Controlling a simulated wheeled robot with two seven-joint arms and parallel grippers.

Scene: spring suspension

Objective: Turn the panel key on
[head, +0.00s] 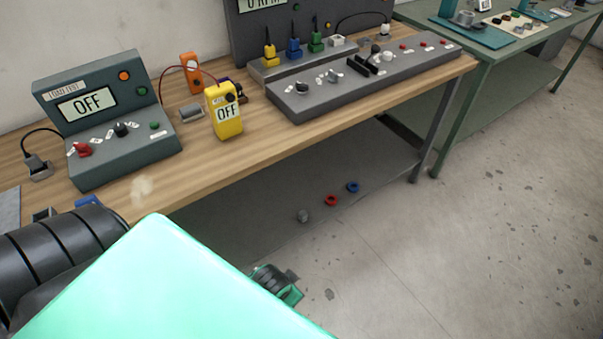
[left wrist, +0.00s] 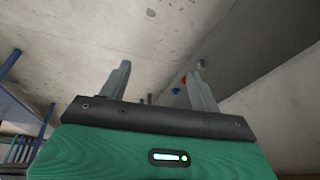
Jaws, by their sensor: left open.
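The long grey control panel (head: 300,108) lies on the wooden workbench, with knobs, a black switch block, a lever and red buttons on its sloped top. A dark knob (head: 302,88) sits near its left end. Which control is the key is too small to tell. My left gripper (left wrist: 158,85) shows in the left wrist view with its two fingers spread and nothing between them. It points over the concrete floor, away from the panel. In the head view my arm links fill the lower left, and the left fingers cannot be made out. My right gripper is not in view.
A load test box (head: 120,158) reading OFF and a yellow meter (head: 226,118) reading OFF stand on the workbench (head: 255,143) left of the panel. Red (head: 331,200), blue (head: 352,187) and grey (head: 303,215) pieces lie below the bench. The floor at right is open.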

